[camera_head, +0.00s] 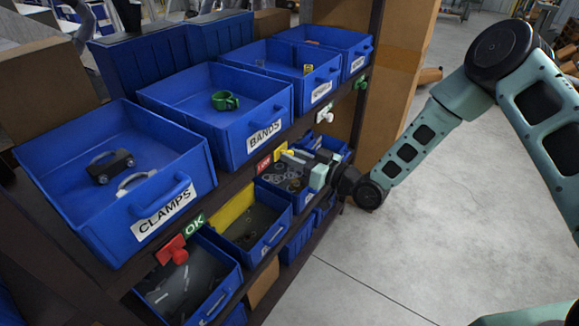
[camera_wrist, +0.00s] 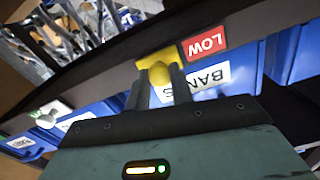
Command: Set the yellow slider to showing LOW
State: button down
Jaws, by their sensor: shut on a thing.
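The yellow slider (camera_head: 283,149) sits on the dark shelf rail below the BANDS bin, just right of a red label (camera_head: 263,164). It also shows in the wrist view (camera_wrist: 157,60), where the label beside it reads LOW (camera_wrist: 205,40), uncovered. My gripper (camera_head: 309,165) is at the rail, and in the wrist view its two fingers (camera_wrist: 160,84) are shut on the slider's yellow knob. The fingers hide part of the knob.
A red slider (camera_head: 173,250) beside a green OK label (camera_head: 194,225) and a white slider (camera_head: 324,115) are on the same rail. Blue bins, including CLAMPS (camera_head: 110,236), stand above it; more bins sit below. Open floor (camera_head: 400,250) lies to the right.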

jog(key=shift+w+d, duration=0.15)
jog(key=shift+w, duration=0.05)
jog(key=c, duration=1.2)
grip_release()
jog(key=b+v, duration=0.5)
jog(key=v, duration=1.2)
jog(key=shift+s+d, duration=0.2)
